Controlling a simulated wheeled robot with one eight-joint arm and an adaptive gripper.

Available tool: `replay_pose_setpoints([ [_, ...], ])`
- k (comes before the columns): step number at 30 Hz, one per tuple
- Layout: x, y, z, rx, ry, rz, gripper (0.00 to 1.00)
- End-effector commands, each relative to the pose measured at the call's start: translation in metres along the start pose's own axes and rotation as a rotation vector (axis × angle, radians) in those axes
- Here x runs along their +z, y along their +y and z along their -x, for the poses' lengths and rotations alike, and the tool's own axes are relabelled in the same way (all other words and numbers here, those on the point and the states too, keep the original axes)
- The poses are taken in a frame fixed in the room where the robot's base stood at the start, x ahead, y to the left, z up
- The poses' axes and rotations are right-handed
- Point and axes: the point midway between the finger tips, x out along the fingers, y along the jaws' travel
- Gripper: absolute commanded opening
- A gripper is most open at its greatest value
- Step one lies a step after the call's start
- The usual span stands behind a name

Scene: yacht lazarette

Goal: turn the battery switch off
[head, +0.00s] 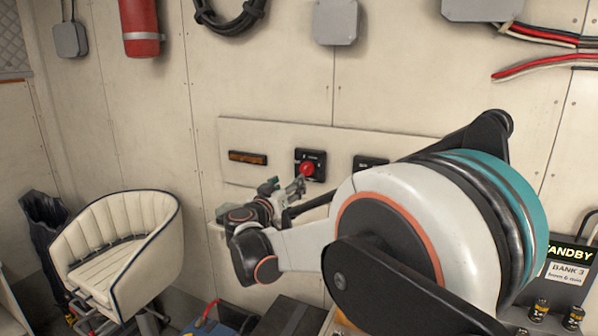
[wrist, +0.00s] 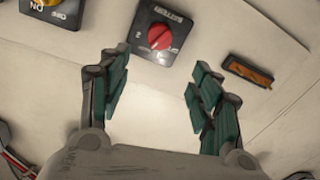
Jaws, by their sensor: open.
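The battery switch is a red round knob (head: 306,169) on a black square plate (head: 318,157), mounted on a pale wall panel. In the wrist view the red knob (wrist: 160,37) sits on its black plate (wrist: 144,20) beyond my fingertips, with small white markings around it that I cannot read clearly. My gripper (head: 290,186) is in front of the panel, close to the switch in the head view. In the wrist view my gripper (wrist: 155,93) is open and empty, its teal-padded fingers apart, with the knob ahead between them and not visibly touched.
An amber-fronted fitting (wrist: 248,71) is on the panel, also in the head view (head: 247,158). A second black plate (head: 369,164) is partly hidden by my arm. In the wrist view a yellow knob (wrist: 45,3) shows at the top left. A cream seat (head: 115,245) stands left.

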Motion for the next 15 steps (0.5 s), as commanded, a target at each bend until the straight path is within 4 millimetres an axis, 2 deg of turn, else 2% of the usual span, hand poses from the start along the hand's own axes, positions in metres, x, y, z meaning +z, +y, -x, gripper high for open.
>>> replay_pose_setpoints([
  [15,0.001,0.002,-0.096,0.004,-0.003,-0.001,0.58],
])
